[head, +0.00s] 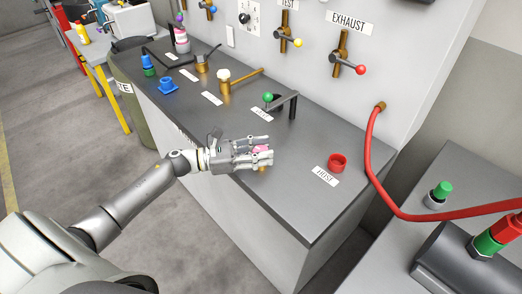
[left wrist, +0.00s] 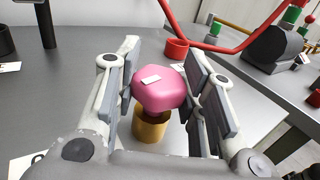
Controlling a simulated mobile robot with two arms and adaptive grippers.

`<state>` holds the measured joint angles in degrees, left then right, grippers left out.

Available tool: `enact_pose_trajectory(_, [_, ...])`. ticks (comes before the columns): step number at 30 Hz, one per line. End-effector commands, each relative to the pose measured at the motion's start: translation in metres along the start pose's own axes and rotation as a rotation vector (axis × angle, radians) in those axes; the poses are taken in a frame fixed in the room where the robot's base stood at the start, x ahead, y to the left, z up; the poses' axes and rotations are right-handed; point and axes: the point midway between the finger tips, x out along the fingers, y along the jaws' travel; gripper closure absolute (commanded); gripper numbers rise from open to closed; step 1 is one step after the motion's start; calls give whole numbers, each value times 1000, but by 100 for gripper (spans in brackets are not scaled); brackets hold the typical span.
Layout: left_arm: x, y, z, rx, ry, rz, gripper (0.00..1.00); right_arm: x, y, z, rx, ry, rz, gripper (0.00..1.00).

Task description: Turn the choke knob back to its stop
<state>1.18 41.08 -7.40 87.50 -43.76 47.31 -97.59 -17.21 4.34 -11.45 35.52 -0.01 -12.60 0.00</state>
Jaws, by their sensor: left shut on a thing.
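The choke knob (left wrist: 160,90) is pink with a white mark on top, and it sits on a brass stem (left wrist: 150,130) at the bench top. In the head view the pink knob (head: 262,149) shows only partly between the fingers. My left gripper (head: 262,156) reaches in from the left, low over the front part of the bench. In the left wrist view its two fingers (left wrist: 163,92) stand on either side of the knob, shut on it. The white mark points to the left and slightly down in that view. My right gripper is not in view.
The grey bench (head: 300,205) also carries a red ring (head: 338,162) by the HOSE label, a green-knobbed lever (head: 268,97) and brass fittings (head: 226,80). A red hose (head: 371,150) hangs at the right. The bench surface between the knob and red ring is clear.

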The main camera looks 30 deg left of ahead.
Motion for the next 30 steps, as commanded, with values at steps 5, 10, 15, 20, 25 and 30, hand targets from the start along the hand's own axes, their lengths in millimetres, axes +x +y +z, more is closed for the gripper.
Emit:
enact_pose_trajectory(5, [0, -1, 0, -2, 0, 48, 86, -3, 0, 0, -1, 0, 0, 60])
enact_pose_trajectory(10, [0, -2, 1, -3, -1, 148, 86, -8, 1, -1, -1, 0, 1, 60])
enact_pose_trajectory(15, [0, -2, 2, -5, -3, 294, 86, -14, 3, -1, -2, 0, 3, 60])
enact_pose_trajectory(20, [0, -2, 2, -5, -3, 446, 86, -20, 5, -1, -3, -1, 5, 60])
enact_pose_trajectory(25, [0, -2, 2, -6, -4, 607, 86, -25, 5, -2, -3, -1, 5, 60])
enact_pose_trajectory(30, [1, -1, 2, -6, -4, 769, 86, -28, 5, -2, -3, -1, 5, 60])
